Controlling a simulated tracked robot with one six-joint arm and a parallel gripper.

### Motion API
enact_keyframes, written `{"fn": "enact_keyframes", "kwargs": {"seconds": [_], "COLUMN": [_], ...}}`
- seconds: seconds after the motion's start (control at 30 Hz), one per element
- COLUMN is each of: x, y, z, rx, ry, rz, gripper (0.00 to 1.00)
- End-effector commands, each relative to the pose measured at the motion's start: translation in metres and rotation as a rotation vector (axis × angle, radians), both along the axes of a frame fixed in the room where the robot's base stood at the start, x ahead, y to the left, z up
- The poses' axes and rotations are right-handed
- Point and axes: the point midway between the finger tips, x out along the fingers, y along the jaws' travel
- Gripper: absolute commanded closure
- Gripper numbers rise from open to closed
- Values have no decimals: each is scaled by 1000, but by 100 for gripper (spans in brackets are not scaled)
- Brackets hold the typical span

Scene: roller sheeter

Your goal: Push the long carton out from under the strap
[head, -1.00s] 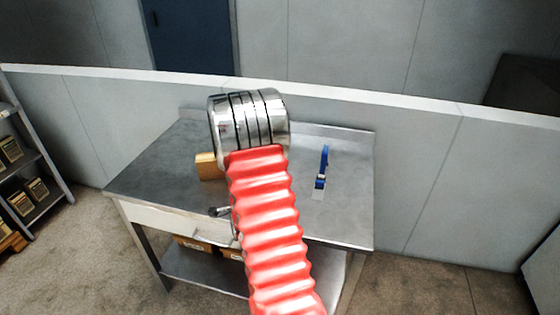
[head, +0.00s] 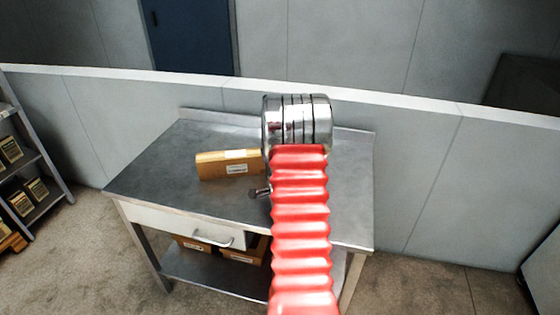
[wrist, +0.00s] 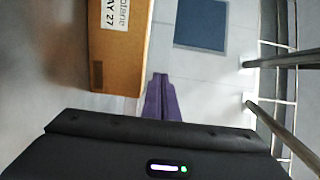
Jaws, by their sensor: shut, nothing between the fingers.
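The long carton (head: 215,167) is a brown box with a white label, lying on the metal-topped table left of my arm in the head view. Its right end meets the outline of my arm, so that end may be hidden. In the wrist view the carton (wrist: 118,55) stands upper left, its printed label partly cut off. My gripper (wrist: 160,80) shows there as purple fingers, shut and empty, just right of the carton's lower end; I cannot tell whether they touch it. In the head view my arm hides most of the gripper. I cannot make out a strap.
The table (head: 150,175) has a raised back edge and clear top at its left and right. A drawer handle (head: 212,242) projects at its front. Two metal rods (wrist: 285,60) cross the wrist view's right side. A shelf rack (head: 35,150) stands at far left.

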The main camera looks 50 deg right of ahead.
Motion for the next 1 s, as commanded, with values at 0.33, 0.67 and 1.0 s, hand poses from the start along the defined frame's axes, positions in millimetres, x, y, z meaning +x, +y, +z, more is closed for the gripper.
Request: {"fn": "enact_keyframes", "kwargs": {"seconds": [0.33,0.67,1.0], "x": [-17,-22,-19], "y": [-53,-71,-64], "z": [0,-26,-50], "rx": [-2,3,-1], "ry": [-1,0,-1], "rz": [-3,0,2], "gripper": [100,100,100]}}
